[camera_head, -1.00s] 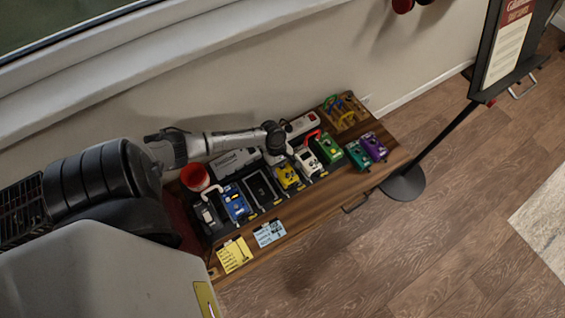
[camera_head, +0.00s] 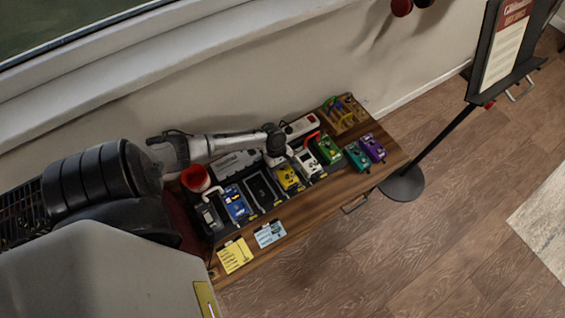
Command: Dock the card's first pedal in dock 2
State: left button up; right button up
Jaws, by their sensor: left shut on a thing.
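My left gripper (camera_head: 275,159) reaches down at the far end of the yellow pedal (camera_head: 288,178). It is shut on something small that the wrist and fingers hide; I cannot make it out. On the dark pedalboard, a blue pedal (camera_head: 236,204), an empty dock (camera_head: 263,191), the yellow pedal, a white pedal (camera_head: 308,164) and a green pedal (camera_head: 328,151) stand in a row. A teal pedal (camera_head: 358,158) and a purple pedal (camera_head: 373,148) stand on the bench to the right. A yellow card (camera_head: 235,256) and a blue card (camera_head: 270,234) lie in front; their writing is unreadable. My right gripper is out of view.
A grey device (camera_head: 209,217) sits left of the blue pedal. A red cup (camera_head: 196,178) stands behind it. A wooden tray (camera_head: 343,113) is at the back right. The bench's right front (camera_head: 385,167) is bare.

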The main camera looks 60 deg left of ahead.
pick_arm(q)
jog(key=shift+f, duration=0.25)
dwell(0.3)
jog(key=shift+f+b, duration=0.3)
jog(key=shift+f, duration=0.05)
jog(key=o, duration=1.2)
jog(key=shift+o, duration=0.4)
